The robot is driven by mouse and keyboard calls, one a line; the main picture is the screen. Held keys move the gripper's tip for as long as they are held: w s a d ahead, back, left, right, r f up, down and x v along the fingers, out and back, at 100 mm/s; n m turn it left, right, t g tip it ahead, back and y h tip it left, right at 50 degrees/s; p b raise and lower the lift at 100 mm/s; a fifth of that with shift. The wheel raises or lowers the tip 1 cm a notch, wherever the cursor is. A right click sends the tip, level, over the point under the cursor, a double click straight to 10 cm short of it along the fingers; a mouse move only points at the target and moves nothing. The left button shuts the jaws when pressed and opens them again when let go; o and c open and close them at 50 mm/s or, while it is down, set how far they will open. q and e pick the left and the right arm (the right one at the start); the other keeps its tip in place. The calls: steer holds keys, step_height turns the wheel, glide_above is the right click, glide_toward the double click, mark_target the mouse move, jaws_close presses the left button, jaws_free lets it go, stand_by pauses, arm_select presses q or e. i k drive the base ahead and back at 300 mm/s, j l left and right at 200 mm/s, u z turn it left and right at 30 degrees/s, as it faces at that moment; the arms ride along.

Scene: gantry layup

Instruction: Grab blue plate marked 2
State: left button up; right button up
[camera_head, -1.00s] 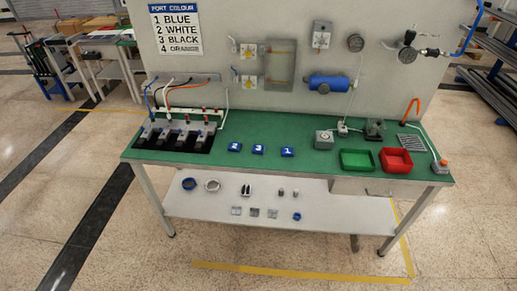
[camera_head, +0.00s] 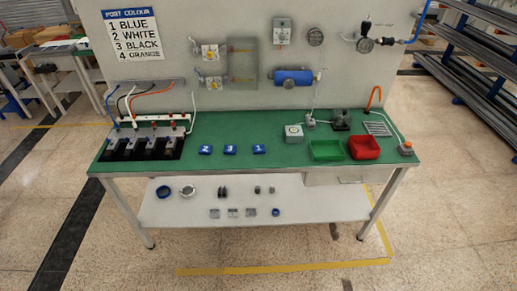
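Three small blue plates with white marks lie in a row on the green bench top. The left blue plate (camera_head: 205,150) has a mark that looks like a 2 turned on its side, though it is too small to read surely. The middle blue plate (camera_head: 230,149) has a mark I cannot read clearly. The right blue plate (camera_head: 259,149) seems to show a 1. The plates are apart from each other with bare green surface around them. Neither of my grippers is in view.
The green bench (camera_head: 225,167) stands ahead. A black fixture (camera_head: 142,146) with hoses is left of the plates. A grey box (camera_head: 293,133), green tray (camera_head: 326,151) and red tray (camera_head: 364,147) are right. The lower shelf (camera_head: 325,203) holds small parts. Floor in front is clear.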

mark_target(205, 150)
steer(key=z, duration=0.5)
steer(key=j+z, duration=1)
steer(key=k+j+z, duration=0.15)
steer(key=j+z, duration=0.35)
